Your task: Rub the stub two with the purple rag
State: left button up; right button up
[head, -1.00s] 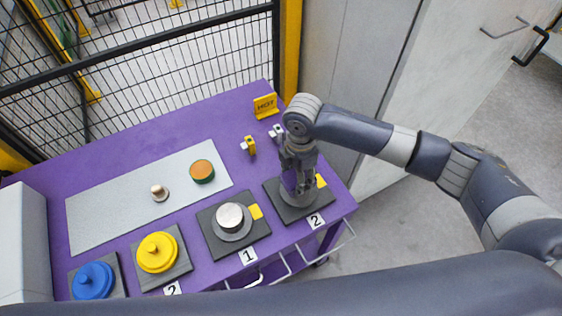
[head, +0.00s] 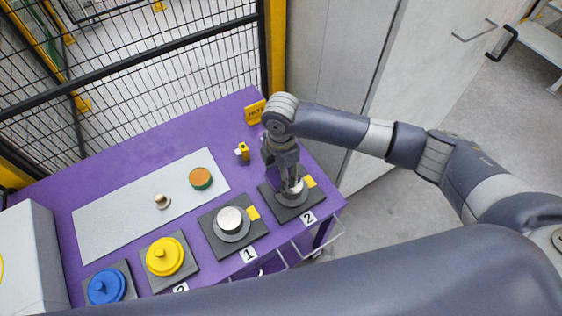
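Stub two (head: 296,187) is a short silver cylinder on the dark square plate (head: 284,212) by the right "2" label. My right gripper (head: 289,184) points down right over it, with its fingers at the stub's top and partly covering it. I cannot tell whether the fingers touch the stub, or how far apart they are. The purple rag cannot be made out; a rag in the fingers would be hard to tell from the purple table. My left gripper is not in view.
On the purple table (head: 120,178), stub one (head: 230,219) stands to the left. Farther left are a yellow lid (head: 165,257) and a blue lid (head: 106,286). A grey mat (head: 110,217) holds a green-orange disc (head: 201,178) and a small knob (head: 162,202). A yellow sign (head: 255,112) stands behind.

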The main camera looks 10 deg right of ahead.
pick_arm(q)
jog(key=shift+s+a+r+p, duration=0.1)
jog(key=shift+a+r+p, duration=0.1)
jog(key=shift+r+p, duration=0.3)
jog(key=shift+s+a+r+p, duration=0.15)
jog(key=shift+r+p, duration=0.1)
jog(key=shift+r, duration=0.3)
